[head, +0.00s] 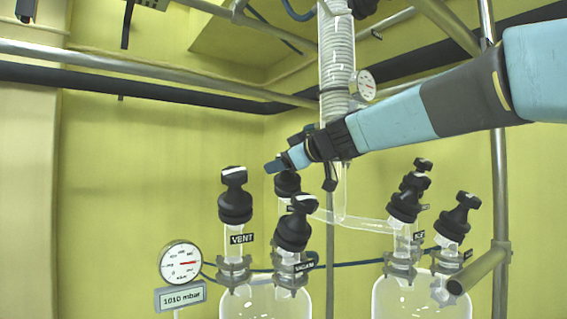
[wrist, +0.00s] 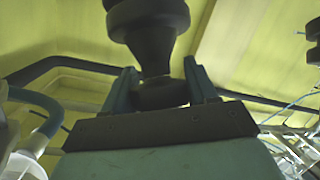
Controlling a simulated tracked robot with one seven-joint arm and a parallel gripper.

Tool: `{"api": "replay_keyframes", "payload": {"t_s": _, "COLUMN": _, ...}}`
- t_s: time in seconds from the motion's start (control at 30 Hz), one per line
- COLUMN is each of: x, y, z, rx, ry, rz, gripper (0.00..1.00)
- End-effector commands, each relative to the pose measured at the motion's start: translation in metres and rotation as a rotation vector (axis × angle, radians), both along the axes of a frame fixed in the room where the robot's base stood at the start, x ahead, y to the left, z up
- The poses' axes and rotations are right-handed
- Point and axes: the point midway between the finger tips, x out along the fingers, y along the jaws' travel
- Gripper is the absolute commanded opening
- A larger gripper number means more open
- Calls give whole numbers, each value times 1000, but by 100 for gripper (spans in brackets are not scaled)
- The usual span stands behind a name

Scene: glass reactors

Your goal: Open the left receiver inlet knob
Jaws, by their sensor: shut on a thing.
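The black knob (head: 287,184) at the back of the left receiver's neck group is partly hidden behind the VACUUM knob and my gripper; its label is not visible. My gripper (head: 276,165) reaches in from the right at its top. In the wrist view, my gripper's two teal fingers (wrist: 163,92) stand on either side of the knob's narrow handle and are shut on it. The wider black body of the knob (wrist: 148,22) shows beyond the fingers. The left receiver (head: 262,301) is a clear glass vessel at the bottom of the head view. How far the knob is turned cannot be told.
The VENT knob (head: 235,196) stands close on the left, and the VACUUM knob (head: 293,224) in front. A glass condenser column (head: 336,55) rises behind my arm. A pressure gauge (head: 180,263) reading 1010 mbar is at left. The right receiver (head: 420,297) has several black knobs.

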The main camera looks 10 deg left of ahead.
Motion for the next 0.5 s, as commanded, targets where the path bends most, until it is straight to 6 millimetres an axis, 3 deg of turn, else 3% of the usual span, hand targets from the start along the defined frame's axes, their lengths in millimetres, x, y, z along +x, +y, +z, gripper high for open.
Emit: {"api": "replay_keyframes", "payload": {"t_s": 0.5, "x": -2, "y": 2, "z": -2, "rx": -63, "ry": -7, "rz": 104, "gripper": 27}}
